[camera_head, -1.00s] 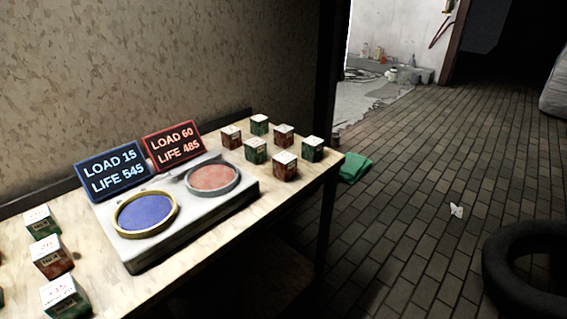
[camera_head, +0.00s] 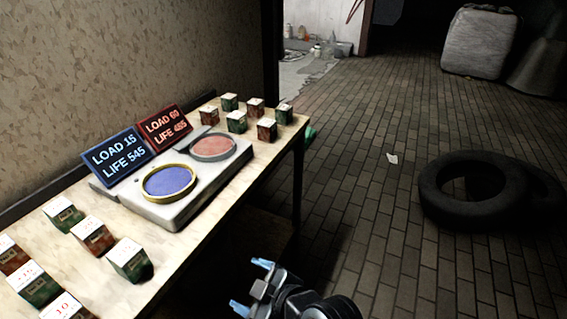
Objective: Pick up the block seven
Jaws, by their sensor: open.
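Two groups of small red and green blocks with white tops stand on the wooden table (camera_head: 205,240). In the near-left group are a green block (camera_head: 130,259), a red block (camera_head: 92,236), another green block (camera_head: 63,215) and several more at the left edge. The far group includes a red block (camera_head: 267,129) and a green block (camera_head: 237,121). I cannot tell which one is block seven; most markings are too small to read. My gripper (camera_head: 251,285) is open and empty, in front of the table, to the right of the near-left blocks.
A grey device with a blue pad (camera_head: 168,182) and a red pad (camera_head: 212,146) sits mid-table. Behind it stand a blue sign (camera_head: 116,161) and a red sign (camera_head: 165,127). Black tires (camera_head: 472,190) lie on the floor at right.

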